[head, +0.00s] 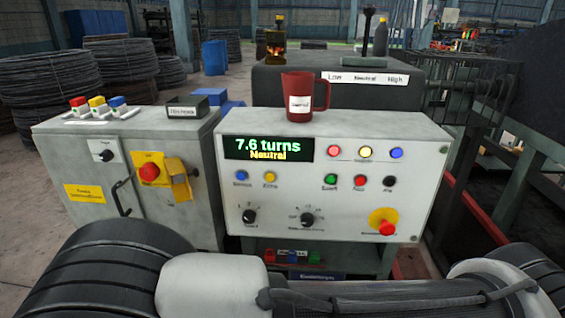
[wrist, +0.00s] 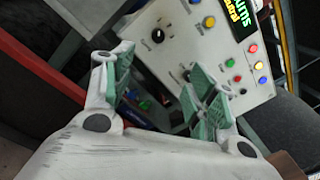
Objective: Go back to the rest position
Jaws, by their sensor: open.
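My gripper (wrist: 158,98) shows in the wrist view with its two green-padded fingers apart and nothing between them. The control panel (wrist: 185,45) lies beyond the fingertips, tilted in that view, and I see no contact with it. In the head view my arm lies across the bottom of the picture, and my gripper is not visible there. The grey control panel (head: 231,200) stands upright in the middle, with a display (head: 268,148) reading "7.6 turns" and "Neutral".
A red mug (head: 305,98) stands on the panel's top. A lever (head: 368,25) rises behind, above a "Low Neutral High" label. A red rail (head: 478,208) runs at right. Open floor lies at far left.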

